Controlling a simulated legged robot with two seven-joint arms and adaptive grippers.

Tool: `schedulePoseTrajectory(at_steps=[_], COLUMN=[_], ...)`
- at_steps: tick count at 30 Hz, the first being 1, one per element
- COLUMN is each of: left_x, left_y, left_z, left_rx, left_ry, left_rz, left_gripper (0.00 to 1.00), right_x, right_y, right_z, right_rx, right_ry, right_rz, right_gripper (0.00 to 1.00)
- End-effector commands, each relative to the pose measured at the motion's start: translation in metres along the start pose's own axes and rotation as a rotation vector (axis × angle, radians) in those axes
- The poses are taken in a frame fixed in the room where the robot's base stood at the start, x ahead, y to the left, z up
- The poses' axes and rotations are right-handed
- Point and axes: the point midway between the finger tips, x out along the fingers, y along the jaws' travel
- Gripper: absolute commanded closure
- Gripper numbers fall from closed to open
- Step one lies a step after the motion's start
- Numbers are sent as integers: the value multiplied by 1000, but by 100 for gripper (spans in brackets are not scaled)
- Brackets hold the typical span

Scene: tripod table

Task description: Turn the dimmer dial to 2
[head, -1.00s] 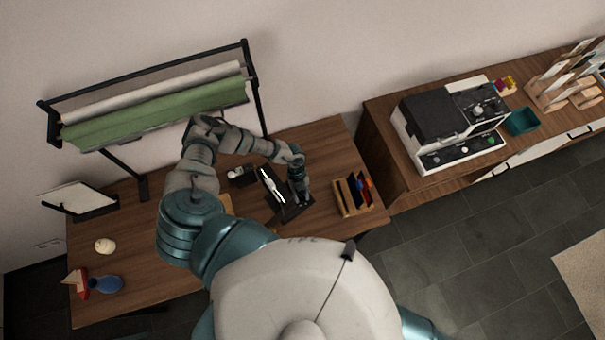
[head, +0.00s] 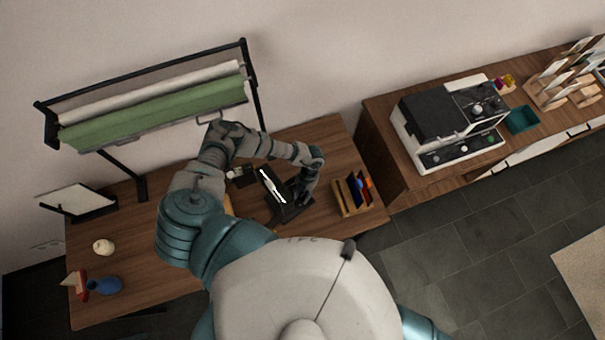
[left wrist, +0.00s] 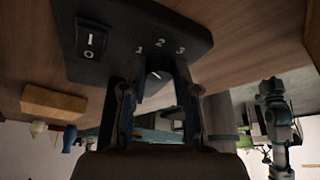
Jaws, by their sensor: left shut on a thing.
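The dimmer is a black box (left wrist: 115,35) with a 1/0 rocker switch (left wrist: 92,42) and white marks 1, 2 and 3. Its dial (left wrist: 157,82) sits between the fingers of my left gripper (left wrist: 155,90) in the left wrist view. The gripper is shut on the dial. A white pointer line shows on the dial and seems to lean toward the 1 side; its exact setting is hard to tell. In the head view my left gripper (head: 303,196) is over the dimmer's base (head: 284,214), and the dial is hidden there.
A wooden organizer (head: 342,203) stands just right of my left gripper. A black item with a white shape (head: 272,184) is just left of it. A large machine (head: 425,130) stands on the cabinet at right.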

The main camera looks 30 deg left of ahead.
Motion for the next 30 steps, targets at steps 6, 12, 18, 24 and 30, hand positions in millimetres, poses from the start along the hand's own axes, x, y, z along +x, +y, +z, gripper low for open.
schedulePoseTrajectory(at_steps=[6,12,18,24,30], left_x=[1,1,1,1,1], left_y=[-2,-5,-4,-6,-6], left_z=[0,0,-1,-2,-2], left_rx=[191,367,542,708,842], left_ry=[1,0,0,0,-1], left_rz=[82,154,226,294,350], left_gripper=[100,100,100,100,100], right_x=[3,6,9,12,15], right_y=[-14,-8,0,3,2], right_z=[-2,-1,1,1,1], right_rx=[0,-3,-2,-2,-1], right_ry=[3,2,0,0,0], right_rz=[-17,-9,0,3,2], right_gripper=[100,100,100,100,100])
